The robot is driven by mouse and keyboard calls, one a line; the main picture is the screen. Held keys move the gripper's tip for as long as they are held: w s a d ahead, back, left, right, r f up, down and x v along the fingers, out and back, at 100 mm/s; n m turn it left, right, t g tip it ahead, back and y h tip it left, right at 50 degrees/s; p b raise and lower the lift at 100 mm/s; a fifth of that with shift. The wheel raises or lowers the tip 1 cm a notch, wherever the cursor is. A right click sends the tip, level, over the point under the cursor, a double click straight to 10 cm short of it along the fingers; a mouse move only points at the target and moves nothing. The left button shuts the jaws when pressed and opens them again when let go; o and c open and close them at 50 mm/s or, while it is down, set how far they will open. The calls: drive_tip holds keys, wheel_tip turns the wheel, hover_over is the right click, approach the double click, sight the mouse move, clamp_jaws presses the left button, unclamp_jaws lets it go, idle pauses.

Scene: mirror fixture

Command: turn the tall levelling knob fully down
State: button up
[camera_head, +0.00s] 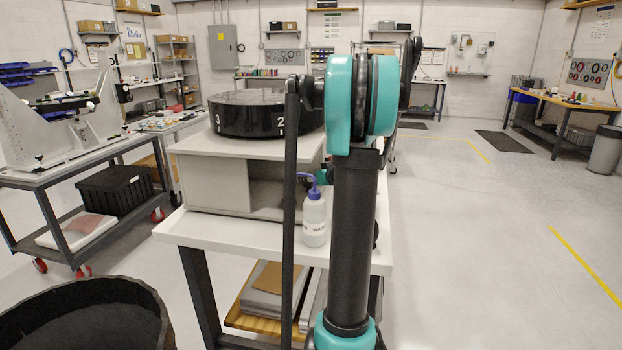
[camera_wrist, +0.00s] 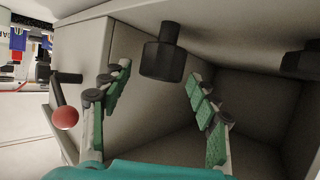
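A black cylindrical knob (camera_wrist: 163,55) hangs below a grey plate (camera_wrist: 230,28) in the wrist view. It looks like a levelling knob; I cannot confirm it is the tall one. My gripper (camera_wrist: 158,76) is open, its green-padded fingers on either side of the knob's line, with gaps between pads and knob. Another dark knob-like part (camera_wrist: 302,60) shows at the right edge. In the head view, the grey fixture (camera_head: 230,180) carries a black round drum (camera_head: 245,115) marked 3 and 2. My arm hides the gripper and knobs there.
A red ball on a black lever (camera_wrist: 66,117) stands left of my fingers. A white bottle with a purple top (camera_head: 314,220) stands on the white cart top (camera_head: 205,236) near my arm. A black round bin (camera_head: 90,290) is at front left.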

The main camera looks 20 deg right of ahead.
drive_tip(key=c, duration=1)
drive_tip(key=shift+a+m+h, duration=0.15)
drive_tip(key=shift+m+h, duration=0.35)
drive_tip(key=shift+h, duration=0.1)
drive_tip(key=shift+c, duration=0.2)
drive_tip(key=shift+m+h, duration=0.3)
drive_tip(key=o, duration=1.2)
drive_tip(key=shift+c, duration=0.2)
drive_tip(key=shift+s, duration=0.1)
drive_tip(key=v, duration=1.1)
drive_tip(key=shift+s+r, duration=0.15)
drive_tip(key=shift+s, duration=0.25)
